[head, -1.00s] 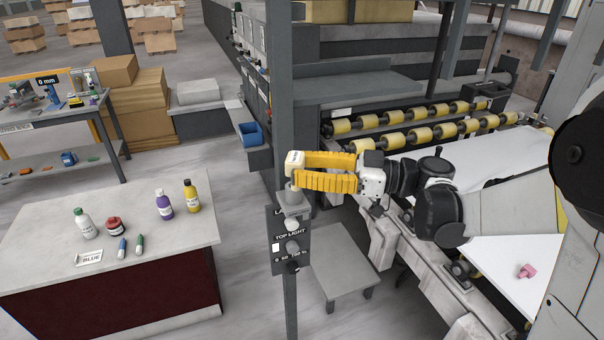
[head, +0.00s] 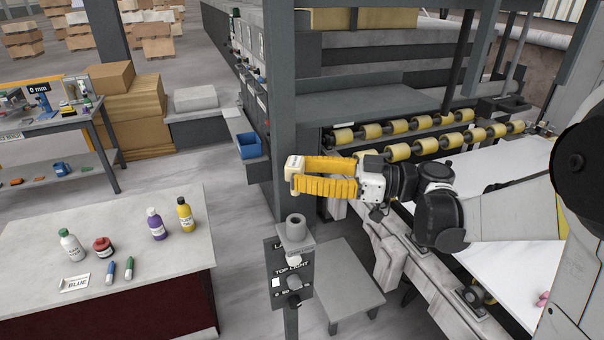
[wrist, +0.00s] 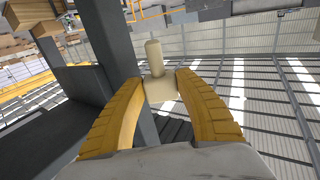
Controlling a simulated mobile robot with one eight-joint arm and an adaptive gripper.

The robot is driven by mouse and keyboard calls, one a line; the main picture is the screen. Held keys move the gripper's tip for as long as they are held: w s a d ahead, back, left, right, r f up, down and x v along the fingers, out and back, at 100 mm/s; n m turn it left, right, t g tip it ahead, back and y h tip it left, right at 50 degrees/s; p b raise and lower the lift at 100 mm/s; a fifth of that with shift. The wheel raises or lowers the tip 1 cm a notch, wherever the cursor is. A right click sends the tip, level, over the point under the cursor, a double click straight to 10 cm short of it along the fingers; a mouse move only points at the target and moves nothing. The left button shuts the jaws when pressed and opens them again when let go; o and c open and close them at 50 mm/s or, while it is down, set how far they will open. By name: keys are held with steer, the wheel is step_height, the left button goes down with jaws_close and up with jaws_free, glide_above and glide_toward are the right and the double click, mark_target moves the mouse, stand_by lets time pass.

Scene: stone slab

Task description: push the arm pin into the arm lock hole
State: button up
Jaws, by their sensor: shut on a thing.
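My gripper (head: 298,174) has yellow ribbed fingers and reaches left in the head view. It is shut on a cream piece (head: 294,163), which seems to be the arm pin. In the wrist view this cream piece (wrist: 154,58) shows a rounded stem above a wider block between the fingertips. A grey hollow cylinder (head: 296,229) stands on a bracket at the post, below my gripper in the picture. A gap shows between it and the held piece. I cannot tell whether its opening is the arm lock hole.
A panel marked TOP LIGHT (head: 290,275) with knobs hangs under the cylinder. A grey post (head: 280,120) rises close behind my fingers. A grey step (head: 345,280) stands below right. A bench (head: 110,215) with bottles is at left, and yellow rollers (head: 398,152) are behind my wrist.

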steer(key=shift+s+f+b, duration=0.2)
steer(key=shift+f+b, duration=0.3)
steer(key=shift+f, duration=0.05)
steer(key=b, duration=0.4)
glide_above(304, 220)
step_height(304, 220, down, 5)
steer(key=shift+a+r, duration=0.15)
steer(key=shift+b, duration=0.3)
stand_by(1.0)
steer(key=shift+f+b, duration=2.4)
steer(key=shift+f, duration=0.35)
steer(key=o, duration=1.4)
steer(key=shift+c, duration=0.2)
